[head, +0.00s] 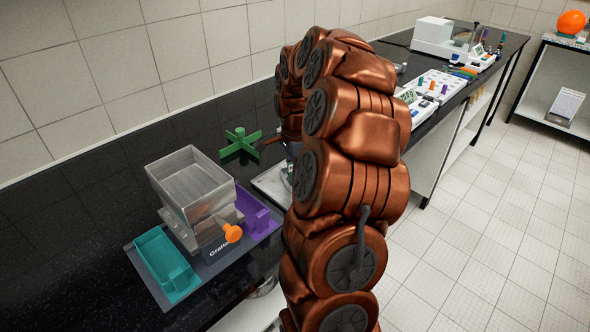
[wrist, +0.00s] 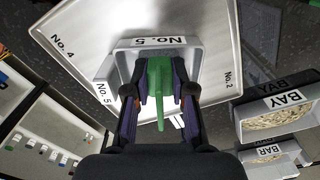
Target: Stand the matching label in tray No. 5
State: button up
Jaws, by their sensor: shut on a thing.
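In the wrist view my gripper (wrist: 161,82) is shut on a green upright piece (wrist: 158,100), held between its two dark fingers. Whether this piece bears any label text cannot be seen. The grey tray No. 5 (wrist: 123,44) lies right beyond the fingertips, with "No. 5" on its rim and again on a tab at its left. The green piece overlaps the tray in the picture; whether it touches the tray I cannot tell. In the head view my arm hides the gripper and the held piece.
Tray No. 5 is on a larger pale plate (wrist: 88,35) marked No. 4 and No. 2. Bins marked BAY (wrist: 275,118) and BAR (wrist: 268,160) stand at right.

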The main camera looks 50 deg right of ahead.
jog(key=shift+f, duration=0.15)
jog(key=o, duration=0.6)
notch_tip(320, 180, up, 12)
jog(key=shift+r+b, duration=0.15)
jog(key=shift+b, duration=1)
